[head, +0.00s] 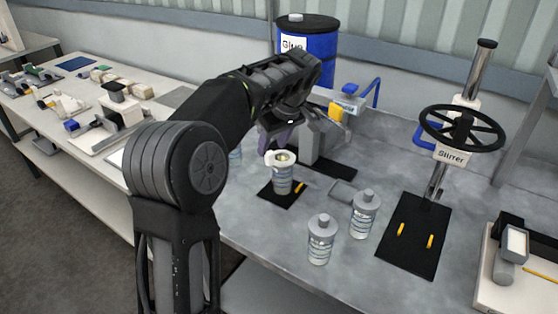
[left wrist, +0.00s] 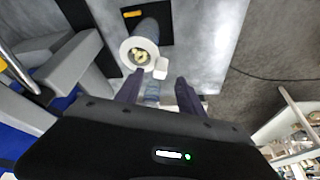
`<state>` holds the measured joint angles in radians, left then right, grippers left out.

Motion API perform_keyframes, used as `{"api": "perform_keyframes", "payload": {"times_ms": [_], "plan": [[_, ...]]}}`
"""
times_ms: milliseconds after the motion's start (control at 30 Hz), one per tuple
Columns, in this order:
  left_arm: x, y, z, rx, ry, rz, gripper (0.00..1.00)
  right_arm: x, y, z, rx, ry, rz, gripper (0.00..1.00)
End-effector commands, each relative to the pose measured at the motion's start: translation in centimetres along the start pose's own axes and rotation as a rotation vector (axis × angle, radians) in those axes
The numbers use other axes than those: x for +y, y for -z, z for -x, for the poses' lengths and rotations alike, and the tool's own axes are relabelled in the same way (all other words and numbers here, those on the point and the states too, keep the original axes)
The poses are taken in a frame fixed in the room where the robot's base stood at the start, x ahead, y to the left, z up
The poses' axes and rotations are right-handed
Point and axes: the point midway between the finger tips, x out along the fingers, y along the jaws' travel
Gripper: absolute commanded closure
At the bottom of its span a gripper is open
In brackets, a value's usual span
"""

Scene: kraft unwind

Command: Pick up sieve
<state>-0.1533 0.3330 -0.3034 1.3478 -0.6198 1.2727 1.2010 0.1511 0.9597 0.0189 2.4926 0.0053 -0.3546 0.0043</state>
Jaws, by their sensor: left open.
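A white ring-shaped piece with a side tab, which looks like the sieve (head: 282,158), sits on top of a clear, blue-striped cup (head: 283,180). Yellowish bits show inside the ring. In the left wrist view the sieve (left wrist: 127,54) is seen from above, with its white tab pointing toward my fingers. My left gripper (head: 276,139) is above and just behind the sieve in the head view. It is open and empty, and in the left wrist view its two purple fingers (left wrist: 158,88) are spread just short of the tab. My right gripper is not in view.
Two grey-capped bottles (head: 320,240) (head: 363,214) stand in front right of the cup. The stirrer (head: 455,150) with its black wheel stands at right, and a blue glue drum (head: 318,45) behind. A grey machine (head: 325,135) stands close behind the cup.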

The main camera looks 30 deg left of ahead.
Motion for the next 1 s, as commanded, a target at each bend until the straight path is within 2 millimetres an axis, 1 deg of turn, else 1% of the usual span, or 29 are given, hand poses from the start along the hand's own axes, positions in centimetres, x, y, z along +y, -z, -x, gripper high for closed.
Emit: {"api": "perform_keyframes", "payload": {"times_ms": [133, 200, 333, 933, 1000], "plan": [[-0.1, 0.1, -1.9, -0.002, 0.006, -0.001, 0.55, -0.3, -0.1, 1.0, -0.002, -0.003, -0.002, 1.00], [-0.1, 0.1, -3.1, -0.001, 0.005, -0.001, 0.55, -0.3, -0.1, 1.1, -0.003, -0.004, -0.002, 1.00], [0.0, 0.1, -4.3, 0.000, 0.002, -0.001, 0.55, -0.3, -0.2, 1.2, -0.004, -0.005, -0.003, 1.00], [0.0, 0.0, -4.4, 0.000, 0.000, 0.000, 0.55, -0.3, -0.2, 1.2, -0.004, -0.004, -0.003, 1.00], [0.0, 0.0, -4.4, 0.000, 0.000, 0.000, 0.59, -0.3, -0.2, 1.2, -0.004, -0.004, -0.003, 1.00]]}}
